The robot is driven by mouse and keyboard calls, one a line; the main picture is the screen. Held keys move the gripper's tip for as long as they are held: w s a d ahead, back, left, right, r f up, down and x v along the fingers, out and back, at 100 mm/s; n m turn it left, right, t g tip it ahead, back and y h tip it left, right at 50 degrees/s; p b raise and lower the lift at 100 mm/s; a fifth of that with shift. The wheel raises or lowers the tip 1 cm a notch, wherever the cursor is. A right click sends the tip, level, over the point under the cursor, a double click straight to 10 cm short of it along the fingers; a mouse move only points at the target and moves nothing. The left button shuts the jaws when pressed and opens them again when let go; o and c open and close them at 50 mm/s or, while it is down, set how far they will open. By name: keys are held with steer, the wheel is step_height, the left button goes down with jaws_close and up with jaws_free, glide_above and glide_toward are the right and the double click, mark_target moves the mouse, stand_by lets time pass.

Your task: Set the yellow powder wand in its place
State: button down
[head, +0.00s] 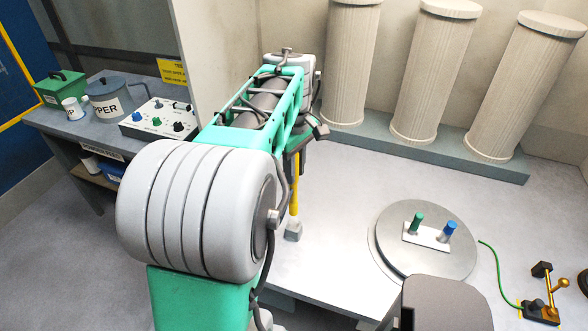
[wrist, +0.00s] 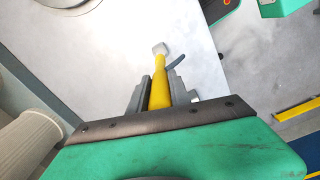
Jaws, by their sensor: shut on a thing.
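The yellow powder wand (wrist: 160,85) is held between the two grey fingers of my gripper (wrist: 159,96) in the wrist view. Its pale blocky tip (wrist: 159,49) points away from the gripper, and a dark curved piece sticks out at its side. In the head view the wand (head: 294,196) hangs nearly upright below my arm, tip down, over the pale work surface. The fingers are mostly hidden there by my arm. A white block (head: 427,236) with a green and a blue upright piece sits on a round grey plate (head: 391,256), right of the wand.
Several ribbed columns (head: 432,75) stand on a ledge at the back. A brass clamp stand (head: 543,295) with a green wire is at the right. A side bench at left holds a control box (head: 157,118), grey pot (head: 112,98) and green box (head: 59,87).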

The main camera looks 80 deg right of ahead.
steer(key=b, duration=0.3)
glide_above(295, 204)
steer(key=shift+w+d+f, duration=0.1)
steer(key=shift+d+f, duration=0.05)
steer(key=shift+f, duration=0.95)
steer(key=shift+d+f, duration=0.15)
steer(key=shift+f, duration=0.95)
steer(key=shift+f, duration=0.1)
steer(key=shift+f+b, duration=1.35)
steer(key=shift+f, duration=1.1)
steer(key=c, duration=1.1)
jaws_free()
step_height(295, 204, up, 8)
steer(key=shift+f+b, duration=0.1)
steer(key=shift+b, duration=0.2)
